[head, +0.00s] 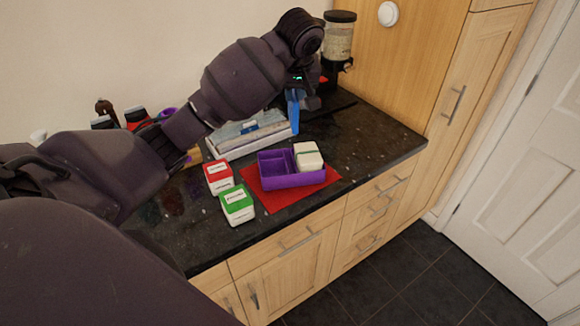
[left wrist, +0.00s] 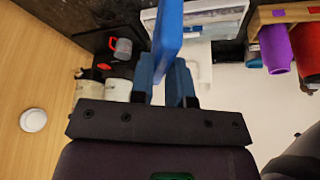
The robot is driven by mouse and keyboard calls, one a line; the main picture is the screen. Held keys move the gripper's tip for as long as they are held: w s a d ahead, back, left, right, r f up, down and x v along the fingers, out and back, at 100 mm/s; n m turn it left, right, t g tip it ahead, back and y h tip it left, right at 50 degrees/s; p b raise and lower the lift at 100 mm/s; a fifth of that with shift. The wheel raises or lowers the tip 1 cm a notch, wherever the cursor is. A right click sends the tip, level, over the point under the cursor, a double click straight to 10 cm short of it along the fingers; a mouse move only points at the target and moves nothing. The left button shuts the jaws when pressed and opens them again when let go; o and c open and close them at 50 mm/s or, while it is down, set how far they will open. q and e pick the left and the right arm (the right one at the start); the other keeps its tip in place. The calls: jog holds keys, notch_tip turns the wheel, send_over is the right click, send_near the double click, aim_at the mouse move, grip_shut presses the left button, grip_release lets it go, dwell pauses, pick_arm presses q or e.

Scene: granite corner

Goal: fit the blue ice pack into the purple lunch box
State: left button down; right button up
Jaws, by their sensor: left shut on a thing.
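The purple lunch box (head: 290,179) sits on a red mat on the dark counter, in the middle of the head view. My left gripper (head: 296,92) is behind the lunch box, above the counter, shut on the blue ice pack (head: 293,112). The ice pack hangs below the fingers, apart from the lunch box. In the left wrist view the ice pack (left wrist: 167,35) stands out between the fingers of the left gripper (left wrist: 168,80). My right gripper is not in view.
A red-topped box (head: 218,178) and a green-topped box (head: 237,205) stand left of the red mat (head: 262,202). A white tray with papers (head: 245,137) lies behind. A dispenser (head: 339,40) stands at the back right. The counter right of the lunch box is clear.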

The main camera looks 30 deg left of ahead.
pick_arm(q)
jog(key=shift+w+a+r+n, duration=0.3)
jog(key=shift+a+r, duration=0.2)
jog(key=shift+r, duration=0.15)
jog(key=shift+a+f, duration=0.1)
jog(key=shift+a, duration=0.05)
send_near(291, 150)
jog(key=s+r, duration=0.1)
jog(key=s, duration=0.1)
jog(key=shift+d+f, duration=0.15)
jog(key=shift+f, duration=1.1)
jog(key=shift+d+f, duration=0.15)
jog(key=shift+f, duration=1.05)
jog(key=shift+f, duration=0.1)
jog(key=c, duration=1.1)
grip_release()
jog(key=shift+s, duration=0.1)
